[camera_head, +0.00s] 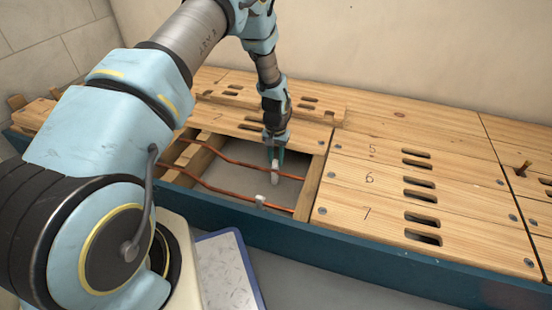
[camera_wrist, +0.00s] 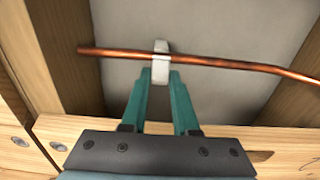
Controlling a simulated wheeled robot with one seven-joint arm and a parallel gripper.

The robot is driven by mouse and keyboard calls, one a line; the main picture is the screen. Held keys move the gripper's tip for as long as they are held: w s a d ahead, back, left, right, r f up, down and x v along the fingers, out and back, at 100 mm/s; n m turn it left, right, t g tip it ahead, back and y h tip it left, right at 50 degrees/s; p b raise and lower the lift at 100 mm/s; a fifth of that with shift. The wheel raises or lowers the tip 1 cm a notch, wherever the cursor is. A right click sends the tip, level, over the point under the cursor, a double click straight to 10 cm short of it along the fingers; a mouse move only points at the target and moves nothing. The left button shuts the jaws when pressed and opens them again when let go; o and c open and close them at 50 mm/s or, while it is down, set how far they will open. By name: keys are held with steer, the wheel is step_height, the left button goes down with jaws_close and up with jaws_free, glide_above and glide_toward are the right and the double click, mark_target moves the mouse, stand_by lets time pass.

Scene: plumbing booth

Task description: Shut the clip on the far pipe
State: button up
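The far copper pipe (camera_head: 245,163) runs across the open bay in the floor boards. It also crosses the wrist view (camera_wrist: 225,63). A small white clip (camera_wrist: 161,62) sits around this pipe; it shows in the head view (camera_head: 275,174) just below my fingertips. My gripper (camera_wrist: 160,80) reaches down to it, with one teal finger close on each side. The fingers look nearly together, with the clip's lower part between the tips. Whether the clip's jaw is latched is too small to tell. My gripper also shows in the head view (camera_head: 275,154).
The near copper pipe (camera_head: 230,192) carries another white clip (camera_head: 260,201). Wooden boards with slots (camera_head: 400,180) surround the bay, and a wooden beam (camera_head: 311,188) bounds it at right. A blue front rail (camera_head: 350,244) edges the platform. A blue-edged tray (camera_head: 228,268) lies in front.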

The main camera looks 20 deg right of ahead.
mark_target(274, 167)
jaws_close()
steer(key=shift+s+a+r+t+h+p, duration=0.1)
steer(key=shift+s+a+t+h+p, duration=0.3)
steer(key=shift+p, duration=0.3)
steer(key=shift+s+t+h+p, duration=0.15)
steer(key=shift+t+h+p, duration=0.25)
steer(key=shift+t, duration=0.2)
steer(key=t+h, duration=0.1)
steer(key=s+a+f+t+h, duration=0.1)
steer(key=shift+t, duration=0.4)
steer(key=shift+s+a+f+t+h, duration=0.1)
steer(key=shift+a+f+t+h, duration=0.1)
steer(key=shift+t+h, duration=0.45)
